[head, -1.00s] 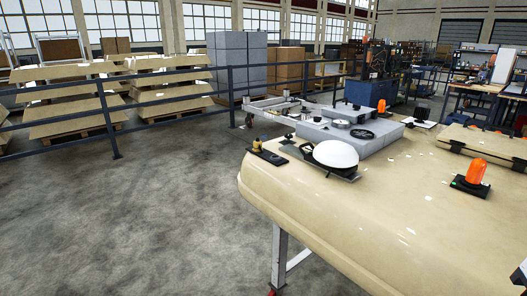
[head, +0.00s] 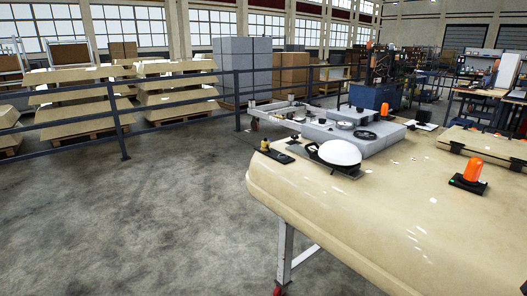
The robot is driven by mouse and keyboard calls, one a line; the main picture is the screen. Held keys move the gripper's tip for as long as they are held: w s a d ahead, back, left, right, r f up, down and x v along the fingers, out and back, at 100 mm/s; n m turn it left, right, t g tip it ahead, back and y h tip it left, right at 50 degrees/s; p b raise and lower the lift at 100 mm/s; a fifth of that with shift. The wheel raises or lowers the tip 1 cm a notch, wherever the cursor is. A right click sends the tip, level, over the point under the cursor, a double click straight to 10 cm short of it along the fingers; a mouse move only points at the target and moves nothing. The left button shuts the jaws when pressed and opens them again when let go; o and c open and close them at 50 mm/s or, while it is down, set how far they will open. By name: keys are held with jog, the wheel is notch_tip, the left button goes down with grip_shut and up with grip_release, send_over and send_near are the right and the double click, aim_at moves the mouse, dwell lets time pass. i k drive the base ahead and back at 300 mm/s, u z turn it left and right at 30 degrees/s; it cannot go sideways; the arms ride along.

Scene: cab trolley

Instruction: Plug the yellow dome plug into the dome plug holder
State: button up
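I cannot tell which part is the dome plug holder; at this size the fittings are too small. My gripper is not in view.
Grey blocks (head: 375,143) with round fittings stand behind the dome. Orange beacons (head: 473,169) sit on the roof. The roof rests on a stand with a pale leg (head: 285,250). Open grey floor (head: 150,220) lies left; a dark railing (head: 180,121) runs behind.

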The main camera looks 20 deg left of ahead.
aim_at(264, 144)
jog(key=k, duration=0.45)
jog(key=u, duration=0.7)
jog(key=i, duration=0.7)
jog(key=u, duration=1.05)
jog(key=i, duration=1.7)
jog(key=z, duration=1.1)
jog(key=i, duration=0.65)
jog(key=z, duration=0.75)
